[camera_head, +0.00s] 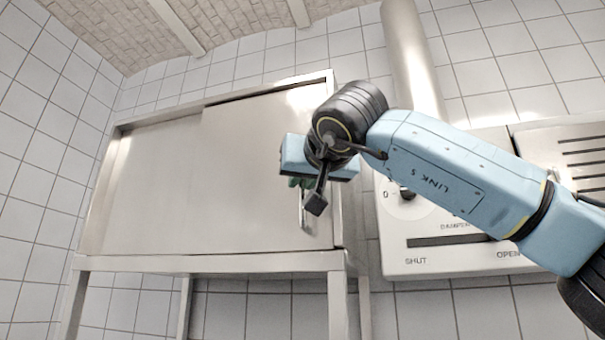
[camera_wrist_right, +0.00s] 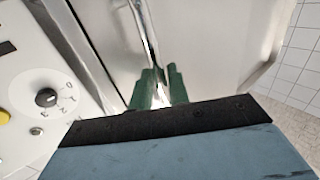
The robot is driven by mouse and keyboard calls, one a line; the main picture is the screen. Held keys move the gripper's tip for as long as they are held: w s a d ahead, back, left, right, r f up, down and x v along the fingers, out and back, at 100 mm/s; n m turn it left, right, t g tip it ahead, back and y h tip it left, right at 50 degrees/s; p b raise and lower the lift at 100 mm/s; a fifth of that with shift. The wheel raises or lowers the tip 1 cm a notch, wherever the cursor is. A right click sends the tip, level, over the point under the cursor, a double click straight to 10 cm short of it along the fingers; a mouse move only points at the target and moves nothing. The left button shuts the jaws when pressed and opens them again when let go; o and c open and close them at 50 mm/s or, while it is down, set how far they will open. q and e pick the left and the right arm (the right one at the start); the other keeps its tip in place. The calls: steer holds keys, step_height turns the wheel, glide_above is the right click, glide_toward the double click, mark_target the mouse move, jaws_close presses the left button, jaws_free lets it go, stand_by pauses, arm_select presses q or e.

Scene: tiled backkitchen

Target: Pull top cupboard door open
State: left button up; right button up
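The top cupboard (camera_head: 122,160) is a metal wall unit on a steel frame. A broad flat door (camera_head: 250,150) covers most of its front and looks shut. A slim upright metal handle (camera_head: 303,212) is near the door's right edge; it also shows in the right wrist view (camera_wrist_right: 148,30). My right gripper (camera_head: 302,184) is at this handle, mostly hidden behind my wrist in the head view. In the right wrist view its green fingers (camera_wrist_right: 160,88) stand close together on either side of the handle, with the handle filling the narrow gap. My left gripper is out of view.
A pale control panel (camera_head: 400,262) with a knob and a slot marked SHUT and OPEN is just right of the cupboard, under my right arm. A wide metal pipe (camera_head: 410,60) rises behind it. Tiled wall (camera_head: 35,130) lies to the left.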

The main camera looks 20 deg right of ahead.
steer(key=shift+w, duration=0.4)
steer(key=shift+c, duration=0.5)
jaws_close()
